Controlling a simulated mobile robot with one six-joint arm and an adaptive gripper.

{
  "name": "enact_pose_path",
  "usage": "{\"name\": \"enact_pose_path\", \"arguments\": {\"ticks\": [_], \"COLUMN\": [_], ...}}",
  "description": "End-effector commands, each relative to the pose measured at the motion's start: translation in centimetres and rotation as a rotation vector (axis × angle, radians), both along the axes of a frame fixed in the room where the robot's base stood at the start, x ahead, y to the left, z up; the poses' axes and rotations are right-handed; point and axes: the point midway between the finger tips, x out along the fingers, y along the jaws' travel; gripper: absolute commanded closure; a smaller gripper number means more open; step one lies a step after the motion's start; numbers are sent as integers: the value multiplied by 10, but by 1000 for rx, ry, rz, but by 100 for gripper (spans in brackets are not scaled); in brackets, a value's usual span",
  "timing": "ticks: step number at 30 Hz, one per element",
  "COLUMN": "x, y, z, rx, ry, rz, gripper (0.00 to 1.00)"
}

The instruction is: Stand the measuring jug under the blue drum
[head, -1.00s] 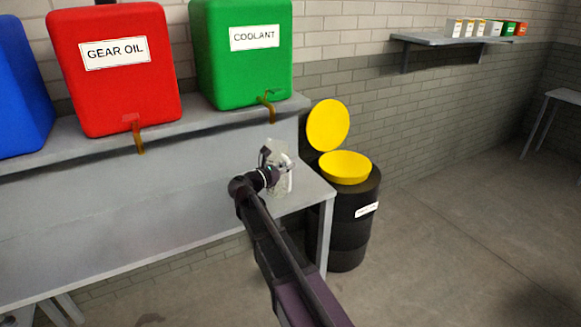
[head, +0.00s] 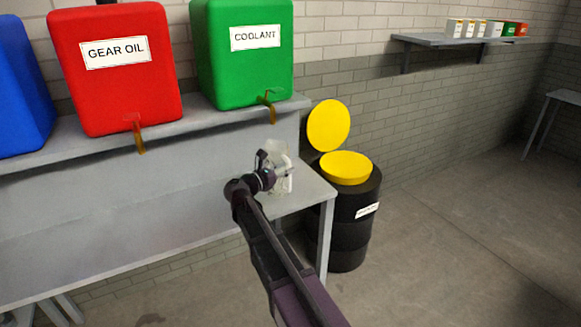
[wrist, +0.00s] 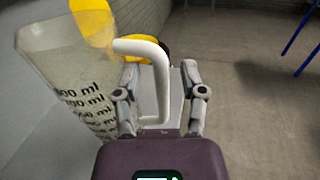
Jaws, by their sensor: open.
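The measuring jug (head: 279,178) is clear with a white handle and stands upright on the right end of the bench, below the green drum. In the wrist view the jug (wrist: 75,80) fills the left side, and its white handle (wrist: 160,85) lies between my two fingers. My gripper (wrist: 160,85) is open around the handle; no firm contact shows. In the head view my gripper (head: 268,172) is at the jug, partly covering it. The blue drum (head: 22,95) is on the upper shelf at the far left, cut off by the picture edge, its tap out of view.
The red gear oil drum (head: 118,70) and green coolant drum (head: 243,50) sit on the shelf with taps over its edge. The bench top (head: 130,230) is clear left of the jug. A black waste barrel (head: 350,225) with a yellow funnel (head: 346,168) stands right of the bench.

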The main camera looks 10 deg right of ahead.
Motion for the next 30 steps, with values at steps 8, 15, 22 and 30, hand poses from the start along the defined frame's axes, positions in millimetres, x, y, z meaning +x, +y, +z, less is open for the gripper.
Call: {"name": "enact_pose_path", "arguments": {"ticks": [8, 15, 22, 30], "x": [-15, -36, -51, -58], "y": [37, 69, 95, 107], "z": [-1, -1, -1, -1], "rx": [0, 0, 0, 0], "ry": [0, 0, 0, 0], "rz": [2, 1, 1, -1], "gripper": [47, 47, 47, 47]}}
